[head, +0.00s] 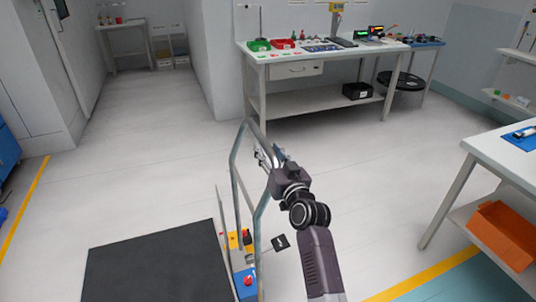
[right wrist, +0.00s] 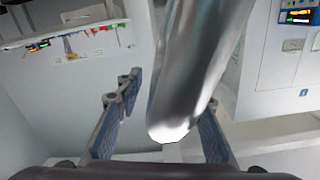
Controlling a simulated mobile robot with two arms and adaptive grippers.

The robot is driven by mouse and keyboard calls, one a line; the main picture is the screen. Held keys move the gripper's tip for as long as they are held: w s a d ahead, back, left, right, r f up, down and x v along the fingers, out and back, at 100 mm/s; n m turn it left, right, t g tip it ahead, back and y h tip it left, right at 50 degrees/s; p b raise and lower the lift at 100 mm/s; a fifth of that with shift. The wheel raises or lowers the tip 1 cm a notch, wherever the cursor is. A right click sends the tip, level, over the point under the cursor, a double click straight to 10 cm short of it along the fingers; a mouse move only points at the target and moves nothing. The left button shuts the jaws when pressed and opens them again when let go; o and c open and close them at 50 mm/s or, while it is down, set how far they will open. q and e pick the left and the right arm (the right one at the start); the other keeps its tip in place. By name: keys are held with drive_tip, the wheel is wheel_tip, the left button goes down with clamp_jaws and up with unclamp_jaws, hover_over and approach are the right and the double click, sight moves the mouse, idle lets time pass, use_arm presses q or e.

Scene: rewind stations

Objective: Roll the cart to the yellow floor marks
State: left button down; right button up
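The cart shows by its grey tubular handle frame (head: 238,165), which stands upright at the lower middle of the head view. Low down beside the frame are yellow and blue parts (head: 244,284) with a red knob. My right gripper (head: 268,160) is at the frame's right upright. In the right wrist view a shiny tube (right wrist: 195,65) runs between the fingers of my right gripper (right wrist: 165,125), with a gap on the left finger's side. My left gripper is out of view. Yellow floor lines run at the left (head: 25,210) and lower right (head: 430,275).
A dark flat panel (head: 155,265) lies at lower left; I cannot tell whether it belongs to the cart. A workbench (head: 320,100) stands beyond the frame. A white table (head: 500,155) with an orange bin (head: 503,235) is at right. Pale floor (head: 130,165) is open at left and ahead.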

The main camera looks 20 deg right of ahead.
drive_tip(key=shift+w, duration=0.2)
clamp_jaws()
idle(0.4)
